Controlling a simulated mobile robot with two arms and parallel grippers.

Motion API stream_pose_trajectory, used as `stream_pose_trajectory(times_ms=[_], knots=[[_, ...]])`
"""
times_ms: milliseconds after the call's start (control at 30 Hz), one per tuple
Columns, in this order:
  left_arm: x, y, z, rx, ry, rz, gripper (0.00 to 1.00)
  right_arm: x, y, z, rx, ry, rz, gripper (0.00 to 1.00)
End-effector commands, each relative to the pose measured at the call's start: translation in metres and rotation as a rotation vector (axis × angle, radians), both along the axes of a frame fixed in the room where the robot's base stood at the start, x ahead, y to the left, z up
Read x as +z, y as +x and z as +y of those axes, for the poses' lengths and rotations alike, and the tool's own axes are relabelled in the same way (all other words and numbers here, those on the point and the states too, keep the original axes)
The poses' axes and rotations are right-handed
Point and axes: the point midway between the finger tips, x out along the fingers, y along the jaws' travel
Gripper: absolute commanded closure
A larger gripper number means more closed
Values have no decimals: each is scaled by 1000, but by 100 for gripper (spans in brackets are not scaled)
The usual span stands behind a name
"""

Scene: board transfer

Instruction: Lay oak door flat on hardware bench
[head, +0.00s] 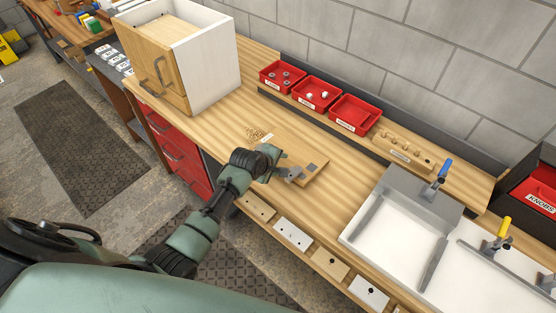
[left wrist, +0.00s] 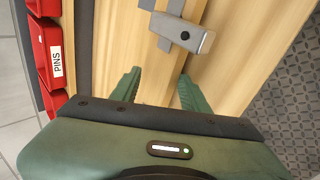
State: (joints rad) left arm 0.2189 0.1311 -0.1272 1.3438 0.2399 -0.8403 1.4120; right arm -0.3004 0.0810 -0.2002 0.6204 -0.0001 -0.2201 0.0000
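A flat oak-coloured board, which I take for the oak door (head: 300,153), lies on the hardware bench (head: 222,120). It has a dark square patch near its right end. My left gripper (head: 283,173) is low over the board's front edge. In the left wrist view its two green fingers (left wrist: 160,90) stand apart with wood beneath. A grey metal fitting (left wrist: 182,32) with a dark round spot is just beyond the fingertips. I cannot tell whether the fingers touch the wood. My right gripper is not in view.
A white cabinet (head: 205,65) with an oak front and handles stands at the bench's left end. Red bins (head: 355,113) line the back. A white tray (head: 390,240) with clamps is at the right. Wood shavings (head: 257,134) lie left of the board.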

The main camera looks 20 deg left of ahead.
Motion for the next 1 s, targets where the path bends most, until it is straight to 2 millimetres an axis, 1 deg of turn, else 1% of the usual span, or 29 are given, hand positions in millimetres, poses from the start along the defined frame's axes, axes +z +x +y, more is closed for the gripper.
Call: stream_pose_trajectory(times_ms=[33, 133, 267, 567, 800, 1000], knots=[[3, 3, -1, 1, 7, 40, 56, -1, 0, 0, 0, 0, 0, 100], [4, 2, -1, 0, 23, 127, 56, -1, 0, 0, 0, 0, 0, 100], [3, -1, 0, 0, 36, 186, 56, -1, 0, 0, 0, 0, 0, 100], [3, -4, 1, 0, 37, 191, 56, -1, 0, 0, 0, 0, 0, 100], [12, -27, 5, 0, 36, 190, 56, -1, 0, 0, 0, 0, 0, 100], [15, -32, 6, 0, 37, 190, 56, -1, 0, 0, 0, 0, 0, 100]])
